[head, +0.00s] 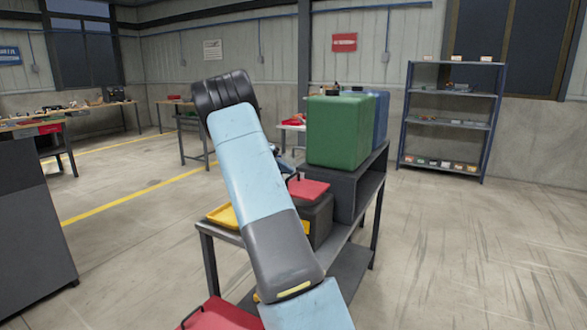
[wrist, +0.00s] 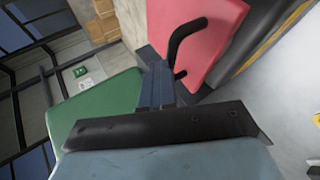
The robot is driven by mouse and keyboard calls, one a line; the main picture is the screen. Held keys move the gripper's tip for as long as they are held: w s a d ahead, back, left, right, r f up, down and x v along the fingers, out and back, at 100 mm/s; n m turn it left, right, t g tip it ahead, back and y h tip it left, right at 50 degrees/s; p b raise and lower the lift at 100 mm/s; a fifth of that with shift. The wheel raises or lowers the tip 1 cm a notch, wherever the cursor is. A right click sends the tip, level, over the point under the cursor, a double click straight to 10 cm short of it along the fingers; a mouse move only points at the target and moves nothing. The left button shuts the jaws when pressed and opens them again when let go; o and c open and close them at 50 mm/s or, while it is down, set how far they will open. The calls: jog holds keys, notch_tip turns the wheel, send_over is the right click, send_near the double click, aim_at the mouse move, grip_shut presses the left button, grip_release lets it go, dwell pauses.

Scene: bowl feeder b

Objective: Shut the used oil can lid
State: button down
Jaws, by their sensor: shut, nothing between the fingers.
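A dark can (head: 320,218) with a yellow label stands on the metal bench, partly hidden by my arm. Its red lid (head: 309,189) shows at its top; from this side I cannot tell how far it is open. In the wrist view a red lid (wrist: 205,30) with a black bar handle (wrist: 180,42) fills the upper middle. My gripper (wrist: 160,85) is shut and empty, its tips close to the lid near the handle; I cannot tell whether they touch. In the head view my arm mostly hides the gripper.
A green container (head: 338,132) and a blue one (head: 381,118) stand on the bench's raised part behind the can. A yellow tray (head: 225,215) lies at the left end. Another red lid with a handle (head: 222,316) shows at the bottom. Open floor lies to the right.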

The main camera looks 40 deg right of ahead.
jog(key=w+a+r, duration=0.5)
jog(key=a+r, duration=0.2)
jog(key=r, duration=0.2)
jog(key=s+a+r+n+t+y, duration=0.3)
jog(key=s+a+r+t, duration=0.15)
jog(key=s, duration=0.65)
jog(key=s+a+f+n+t+y, duration=0.2)
jog(key=s+a+t+y, duration=0.1)
jog(key=s+a, duration=0.9)
jog(key=s+a+f+n+t+y, duration=0.1)
jog(key=s+a+n+t+y, duration=0.2)
jog(key=s+a, duration=0.9)
jog(key=s+t, duration=0.2)
jog(key=s, duration=0.6)
jog(key=shift+f, duration=0.4)
jog(key=shift+a, duration=0.15)
